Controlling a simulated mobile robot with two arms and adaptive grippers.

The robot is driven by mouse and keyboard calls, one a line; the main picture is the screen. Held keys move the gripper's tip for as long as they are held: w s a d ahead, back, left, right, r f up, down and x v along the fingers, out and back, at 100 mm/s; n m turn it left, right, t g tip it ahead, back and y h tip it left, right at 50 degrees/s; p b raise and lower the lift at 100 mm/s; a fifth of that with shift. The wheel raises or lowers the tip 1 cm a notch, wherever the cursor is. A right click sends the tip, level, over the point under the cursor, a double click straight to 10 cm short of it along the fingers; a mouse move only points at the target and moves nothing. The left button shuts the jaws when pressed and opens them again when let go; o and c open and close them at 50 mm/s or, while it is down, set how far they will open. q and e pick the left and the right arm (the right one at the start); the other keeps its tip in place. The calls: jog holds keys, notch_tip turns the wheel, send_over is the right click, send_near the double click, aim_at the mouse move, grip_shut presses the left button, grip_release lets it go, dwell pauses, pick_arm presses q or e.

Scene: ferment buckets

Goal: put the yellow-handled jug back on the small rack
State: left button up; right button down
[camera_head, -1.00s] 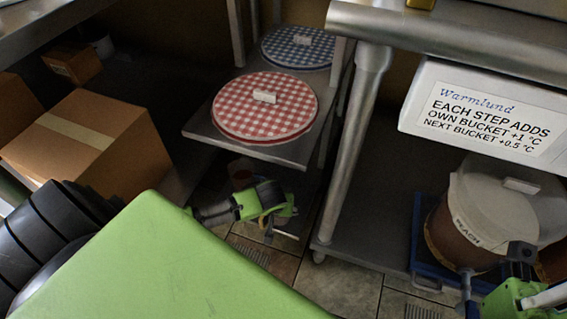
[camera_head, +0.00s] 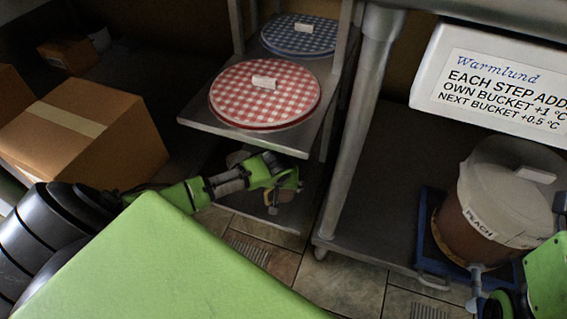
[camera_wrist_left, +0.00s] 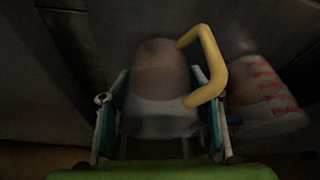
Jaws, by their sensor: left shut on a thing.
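My left gripper (camera_head: 287,184) reaches to the small rack (camera_head: 190,118), at its lower level beneath the red-checked lid. In the left wrist view the yellow-handled jug (camera_wrist_left: 158,85) is between the two fingers, which are shut on it. Its yellow handle (camera_wrist_left: 213,62) points right, and brownish content shows through the clear wall. In the head view the jug is small, dark and mostly hidden by the gripper. I cannot tell whether its base touches the lower shelf. My right arm (camera_head: 548,275) shows at the lower right edge; its fingertips cannot be made out.
A clear jug with red markings (camera_wrist_left: 262,92) stands close to the right of the held jug. The red-checked lid (camera_head: 262,97) lies on the rack's upper shelf. The PEACH bucket (camera_head: 470,228) stands on the right. A cardboard box (camera_head: 95,150) is on the left.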

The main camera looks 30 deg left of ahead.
pick_arm(q)
jog(key=shift+f, duration=0.1)
jog(key=o, duration=1.4)
